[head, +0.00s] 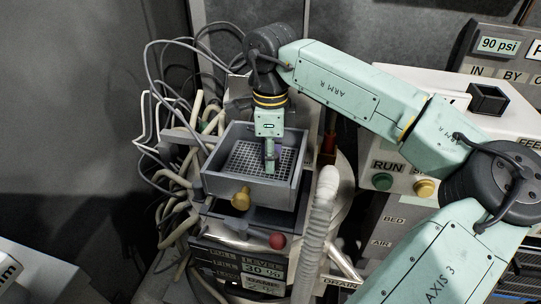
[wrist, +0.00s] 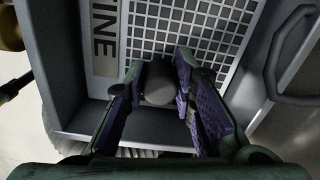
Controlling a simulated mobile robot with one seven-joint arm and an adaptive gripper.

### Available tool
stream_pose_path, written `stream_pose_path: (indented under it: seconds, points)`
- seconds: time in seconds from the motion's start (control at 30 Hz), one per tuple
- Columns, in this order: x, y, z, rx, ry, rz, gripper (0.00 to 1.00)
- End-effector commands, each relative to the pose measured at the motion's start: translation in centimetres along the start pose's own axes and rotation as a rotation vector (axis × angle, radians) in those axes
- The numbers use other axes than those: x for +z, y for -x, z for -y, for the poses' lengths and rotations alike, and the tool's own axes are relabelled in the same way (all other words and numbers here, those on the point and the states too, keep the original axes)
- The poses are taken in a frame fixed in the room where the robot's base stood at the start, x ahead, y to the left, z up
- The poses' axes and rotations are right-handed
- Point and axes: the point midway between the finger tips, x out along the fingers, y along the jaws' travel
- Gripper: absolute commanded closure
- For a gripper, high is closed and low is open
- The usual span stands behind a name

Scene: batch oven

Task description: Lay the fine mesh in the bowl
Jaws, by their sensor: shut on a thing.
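The fine mesh (head: 255,155) is a square grid in a pale frame, seen inside the grey square box that looks like the bowl (head: 262,192). In the wrist view the mesh (wrist: 190,25) has a label whose visible letters read "INE", and the bowl's wall (wrist: 50,70) stands beside it. My gripper (head: 270,168) points down inside the bowl. In the wrist view its fingers (wrist: 160,88) are shut around a dark round knob (wrist: 158,72) at the mesh's near edge. I cannot tell whether the mesh rests on the bottom.
A yellow knob (head: 241,198) sticks out at the bowl's front, with a red knob (head: 278,241) below. Loose cables (head: 172,125) crowd the left. A pale ribbed hose (head: 323,215) rises at the right, beside a panel with green and yellow buttons (head: 384,182).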

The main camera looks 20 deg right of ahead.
Motion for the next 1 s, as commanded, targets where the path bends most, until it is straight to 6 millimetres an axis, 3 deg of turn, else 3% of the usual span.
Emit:
stream_pose_path:
  seconds: [0.17,0.2,0.53,0.87,1.0]
  points:
    - [0.0,-0.3,0.0,0.0,0.0,0.0,1.0]
    - [0.0,-0.3,0.0,0.0,0.0,0.0,0.75]
    - [0.0,-0.3,0.0,0.0,0.0,0.0,0.53]
    - [0.0,-0.2,0.0,0.0,0.0,0.0,0.53]
    - [0.0,1.2,0.1,-0.003,-0.002,-0.001,0.53]
